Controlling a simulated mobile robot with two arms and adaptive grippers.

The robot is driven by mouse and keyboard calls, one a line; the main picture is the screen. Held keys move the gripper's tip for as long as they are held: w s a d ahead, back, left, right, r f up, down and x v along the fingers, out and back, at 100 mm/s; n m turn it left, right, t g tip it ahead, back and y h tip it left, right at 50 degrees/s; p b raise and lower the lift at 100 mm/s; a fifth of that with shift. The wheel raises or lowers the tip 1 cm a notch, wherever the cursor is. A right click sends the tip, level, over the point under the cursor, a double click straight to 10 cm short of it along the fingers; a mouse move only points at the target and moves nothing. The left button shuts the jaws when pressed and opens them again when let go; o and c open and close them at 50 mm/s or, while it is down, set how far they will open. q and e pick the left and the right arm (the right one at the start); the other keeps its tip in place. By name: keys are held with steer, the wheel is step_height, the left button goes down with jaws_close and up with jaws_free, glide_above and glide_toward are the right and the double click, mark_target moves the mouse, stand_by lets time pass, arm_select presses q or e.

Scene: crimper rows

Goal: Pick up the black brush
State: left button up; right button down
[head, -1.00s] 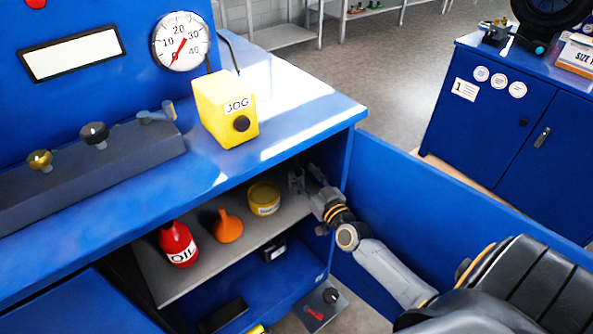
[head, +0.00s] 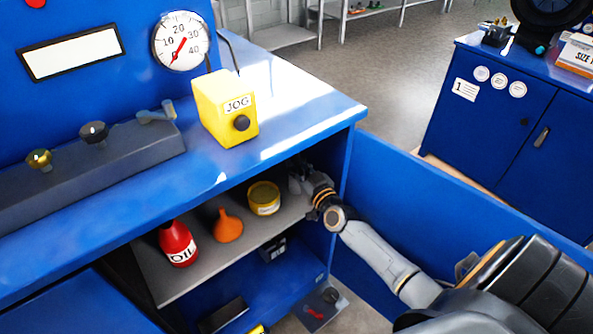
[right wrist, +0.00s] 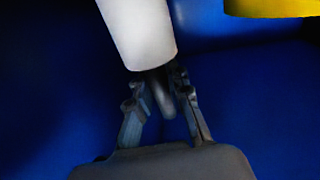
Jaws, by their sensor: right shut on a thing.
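My right gripper (head: 296,178) reaches into the open blue cabinet at the right end of its upper shelf. In the right wrist view, its two fingers (right wrist: 157,88) are shut on a dark, rounded thing, which I take for the black brush (right wrist: 163,98). A pale cylindrical piece (right wrist: 142,30) extends upward from the dark part. I cannot tell whether it belongs to the brush. The brush cannot be made out in the head view. My left gripper is not in view.
A yellow tin (head: 264,197) stands just left of my right gripper, then an orange funnel (head: 227,227) and a red oil bottle (head: 178,245) on the grey shelf (head: 165,290). The blue worktop (head: 300,125) is above. A blue panel (head: 430,200) stands to the right.

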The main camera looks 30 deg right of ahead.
step_height(320, 180, up, 9)
steer(key=p, duration=0.4)
steer(key=shift+r, duration=0.1)
steer(key=shift+r+p, duration=0.3)
steer(key=shift+r, duration=0.15)
stand_by(1.3)
